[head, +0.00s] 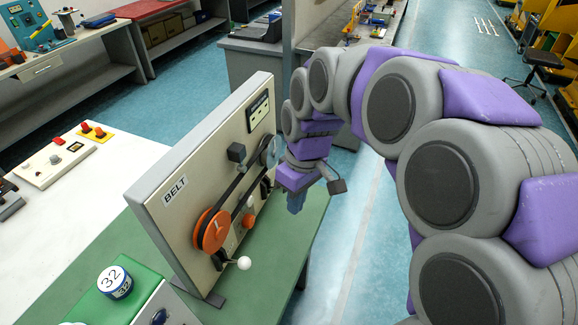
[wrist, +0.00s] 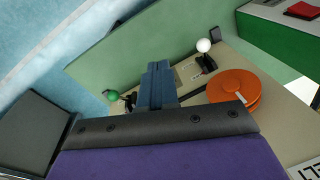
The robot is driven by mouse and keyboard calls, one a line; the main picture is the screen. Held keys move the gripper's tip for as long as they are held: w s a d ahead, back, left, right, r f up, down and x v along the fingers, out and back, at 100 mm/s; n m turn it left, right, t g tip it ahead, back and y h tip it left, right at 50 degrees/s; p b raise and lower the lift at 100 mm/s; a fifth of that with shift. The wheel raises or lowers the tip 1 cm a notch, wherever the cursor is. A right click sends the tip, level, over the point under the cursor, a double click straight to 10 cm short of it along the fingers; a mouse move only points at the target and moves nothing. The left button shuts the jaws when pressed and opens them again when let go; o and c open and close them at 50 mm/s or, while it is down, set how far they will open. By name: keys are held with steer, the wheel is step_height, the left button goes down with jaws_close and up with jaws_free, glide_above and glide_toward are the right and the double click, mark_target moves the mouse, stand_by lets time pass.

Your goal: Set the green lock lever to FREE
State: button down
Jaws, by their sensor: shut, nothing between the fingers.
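The green lock lever's round knob (wrist: 113,95) shows in the wrist view, just left of my fingers, on a dark mount partly hidden by them. I cannot make out the green lever or its FREE marking in the head view. My gripper (head: 296,203) is shut and empty in front of the right part of the upright BELT panel (head: 170,215). Its blue fingers (wrist: 160,84) point toward the green table in the wrist view and appear apart from the green knob.
The panel carries an orange pulley (head: 213,231), a black belt and a white-knobbed lever (head: 244,263). The white knob (wrist: 204,46) also shows in the wrist view. The panel stands on a green table (head: 262,285). Open floor lies to the right of the table.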

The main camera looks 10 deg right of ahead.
steer(key=w+d+f+n+t+p, duration=0.1)
steer(key=w+d+n+p, duration=0.1)
steer(key=w, duration=0.8)
steer(key=w+d+f+n+p, duration=0.1)
steer(key=w+d+f+n, duration=0.15)
steer(key=w, duration=0.75)
steer(key=shift+m, duration=0.45)
steer(key=f, duration=0.2)
steer(key=a+f+b, duration=0.1)
steer(key=f, duration=0.2)
steer(key=f+b, duration=0.1)
steer(key=f, duration=0.2)
steer(key=shift+w+a+f, duration=0.15)
steer(key=shift+w+a, duration=0.15)
steer(key=shift+a, duration=0.05)
steer(key=shift+f+y, duration=0.3)
steer(key=shift+f, duration=0.2)
steer(key=shift+a, duration=0.15)
steer(key=shift+f, duration=0.1)
